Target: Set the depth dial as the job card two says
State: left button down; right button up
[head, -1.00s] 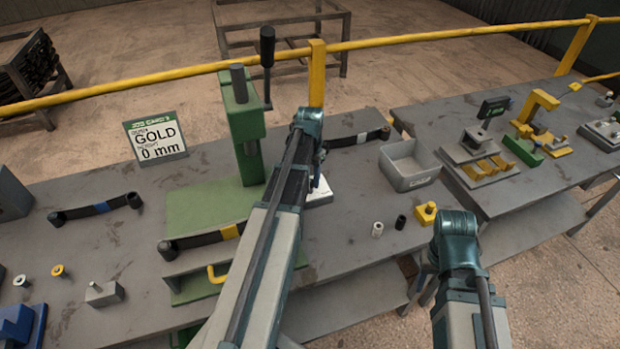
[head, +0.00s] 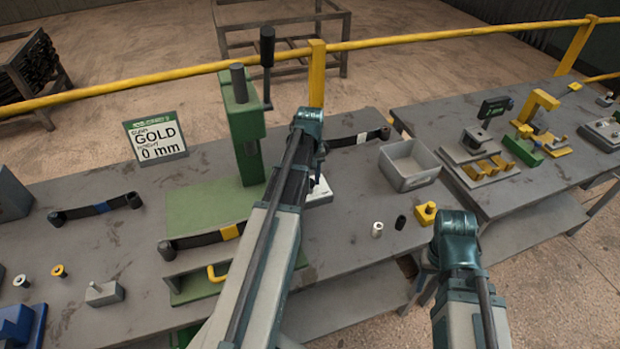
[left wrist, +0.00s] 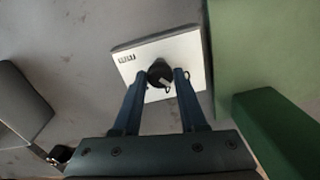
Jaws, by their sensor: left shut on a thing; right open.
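The depth dial is a dark round knob (left wrist: 160,73) on a white plate (left wrist: 190,50) with small dark print, seen in the left wrist view. My left gripper (left wrist: 160,77) is shut on the knob, one finger on each side. In the head view my left arm covers most of the dial; part of the white plate (head: 321,192) shows beside the green press (head: 247,135). The job card (head: 156,141) has a green top and reads GOLD and 0 mm. My right gripper (head: 458,238) is over the table's front edge, away from the dial; its fingers hardly show.
Leaf springs with a blue band (head: 95,208), a yellow band (head: 205,238) and a white band (head: 357,139) lie on the bench. A grey bin (head: 410,166) stands right of the press. Small bushings and a yellow block (head: 426,213) sit in front.

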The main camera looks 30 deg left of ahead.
aim_at(310, 181)
pick_arm(q)
jog(key=shift+n, duration=1)
jog(key=shift+c, duration=2.2)
grip_release()
notch_tip(310, 181, up, 14)
jog(key=p, duration=1.3)
jog(key=shift+p, duration=0.4)
jog(key=shift+d+f, duration=0.1)
jog(key=shift+f, duration=0.1)
